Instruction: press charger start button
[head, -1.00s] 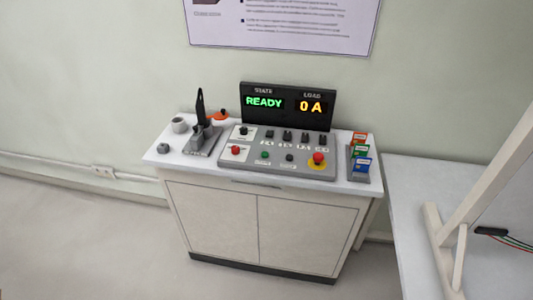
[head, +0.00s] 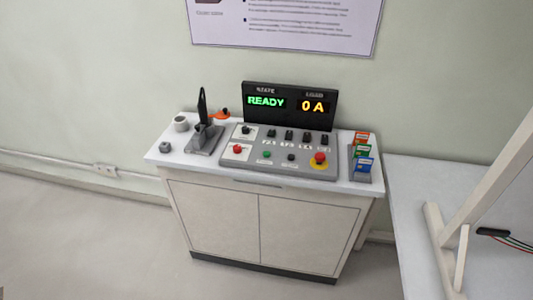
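A grey control panel (head: 220,158) lies on top of a white cabinet. It carries a small green button (head: 267,154), a black button (head: 291,157), a red button (head: 237,149) on a white plate, and a large red mushroom button (head: 320,158) on a yellow ring. Several black switches (head: 290,135) line its upper row. The labels are too small to read, so I cannot tell which button is the charger start. Behind it, a dark display (head: 290,90) shows green "READY" and amber "0 A". Neither of my grippers is in view.
The white cabinet (head: 215,210) also bears a grey stand with a black handle (head: 203,104), a small cup (head: 180,124), an orange item (head: 219,114) and a card rack (head: 362,160). A white table (head: 410,200) with a slanted frame (head: 490,190) stands at right. Floor at left is clear.

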